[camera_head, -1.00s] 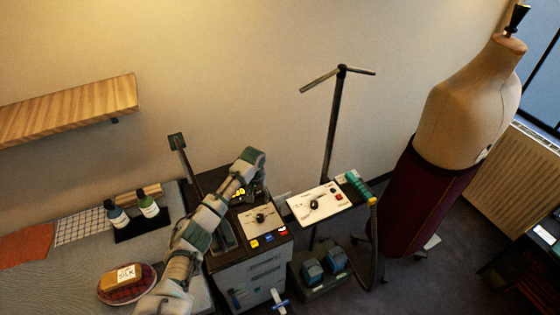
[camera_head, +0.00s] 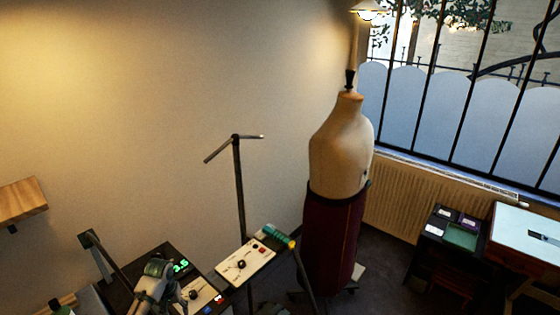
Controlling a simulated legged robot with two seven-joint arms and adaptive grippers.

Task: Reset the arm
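A dark arm-like bar with a square head (camera_head: 86,239) rises at the left side of a black machine (camera_head: 150,258) in the lower left. The machine's display (camera_head: 181,266) shows green digits that look like 3.5. Its pale control panel (camera_head: 203,296) has a black knob and small coloured buttons along the front. My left arm comes up from the bottom edge and its end (camera_head: 155,283) is over the machine, covering part of it. Its fingers are not clear, so I cannot tell open from shut. My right gripper is not in view.
A white control panel (camera_head: 245,261) with a knob stands right of the machine, before a T-topped post (camera_head: 238,185). A dress form (camera_head: 340,150) with a maroon skirt (camera_head: 332,235) stands beyond. A wooden shelf (camera_head: 22,202), radiator (camera_head: 400,208) and dark cabinet (camera_head: 440,245) flank the scene.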

